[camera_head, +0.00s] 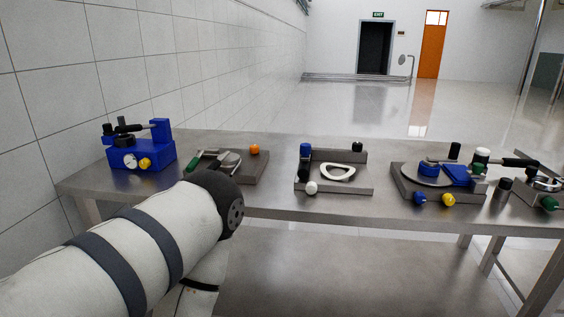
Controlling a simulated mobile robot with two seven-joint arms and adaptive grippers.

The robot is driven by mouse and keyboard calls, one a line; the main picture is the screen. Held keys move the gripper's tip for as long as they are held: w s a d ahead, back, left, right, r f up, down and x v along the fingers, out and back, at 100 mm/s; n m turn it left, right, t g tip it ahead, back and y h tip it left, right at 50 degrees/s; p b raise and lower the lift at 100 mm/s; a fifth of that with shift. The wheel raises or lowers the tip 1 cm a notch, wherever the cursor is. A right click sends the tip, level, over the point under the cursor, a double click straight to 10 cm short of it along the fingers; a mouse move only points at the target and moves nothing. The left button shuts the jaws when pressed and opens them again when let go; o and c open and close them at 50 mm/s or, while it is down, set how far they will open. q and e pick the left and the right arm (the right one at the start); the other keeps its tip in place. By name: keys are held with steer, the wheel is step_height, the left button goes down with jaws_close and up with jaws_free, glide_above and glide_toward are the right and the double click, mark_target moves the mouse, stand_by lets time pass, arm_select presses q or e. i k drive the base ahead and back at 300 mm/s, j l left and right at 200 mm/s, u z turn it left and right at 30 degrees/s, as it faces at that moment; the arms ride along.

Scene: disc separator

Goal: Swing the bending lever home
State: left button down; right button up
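Several bench fixtures with handles stand on the metal table (270,200); I cannot tell for certain which one carries the bending lever. A grey plate fixture (252,168) left of centre has a green-handled lever (196,161) and an orange ball knob (254,149). A fixture at the right (440,188) has a blue round part (428,169), a blue block (456,174) and a dark rod above them. My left arm comes in from the lower left and partly covers the table's front edge; its gripper is out of the frame. My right gripper is not in view.
A blue fixture with a gauge (140,155) stands at the table's left end. A middle fixture holds a white ring (338,173), with a white ball (311,187) in front. Another fixture (545,186) sits at the far right. Bare tabletop separates the fixtures; a tiled wall is at left.

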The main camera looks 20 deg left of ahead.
mark_target(216, 164)
steer(key=u, duration=1.25)
